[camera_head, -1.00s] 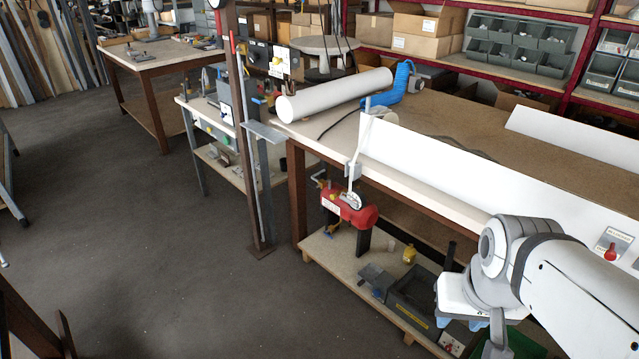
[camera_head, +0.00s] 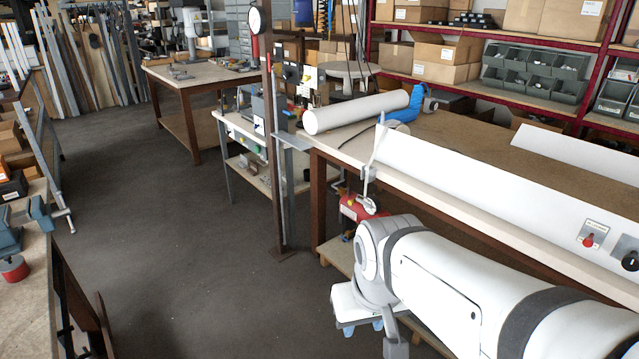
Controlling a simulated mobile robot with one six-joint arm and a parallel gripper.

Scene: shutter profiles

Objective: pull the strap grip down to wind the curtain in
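A white strap (camera_head: 375,150) hangs at the left end of a long white profile (camera_head: 480,182) on the bench. It runs down past the bench edge to a small grey-white piece (camera_head: 369,205), which looks like the strap grip, in front of a red device (camera_head: 352,208). My gripper (camera_head: 362,326) is in the lower middle, nearer the camera and lower in the picture than the grip, and apart from it. Blue parts show at its underside. My arm link hides part of it, so its opening is unclear. No curtain can be made out for certain.
A brown post (camera_head: 273,150) stands left of the bench. A red knob (camera_head: 588,241) sits on the profile at right. The grey floor (camera_head: 190,260) at left is open.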

